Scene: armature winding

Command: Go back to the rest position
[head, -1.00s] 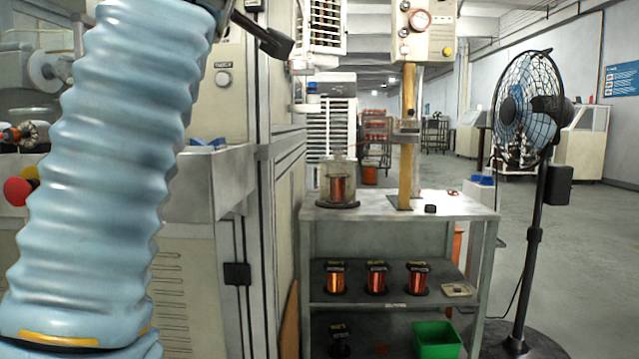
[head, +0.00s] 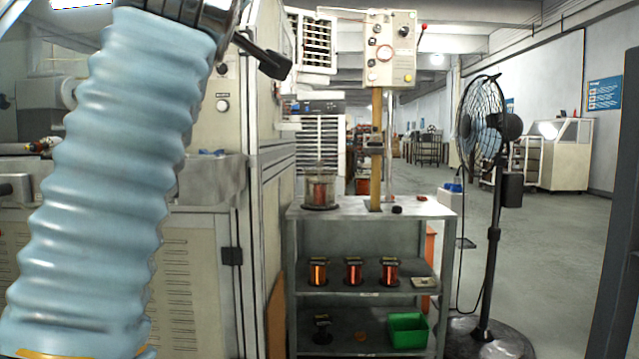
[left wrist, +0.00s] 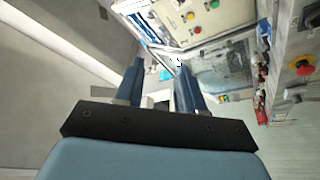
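My left arm, in a pale blue ribbed sleeve, rises along the left side of the head view, with a dark wrist part at its top. In the left wrist view my left gripper (left wrist: 160,68) has its two blue fingers apart with nothing held between them. A machine panel with coloured buttons shows beyond the fingers. My right gripper is in neither view.
A grey shelf (head: 365,293) stands ahead with copper wire spools (head: 353,272) and a green bin (head: 408,331). A control box (head: 390,48) is on a post above it. A fan (head: 485,125) stands right. Cabinets line the left; open floor lies behind the fan.

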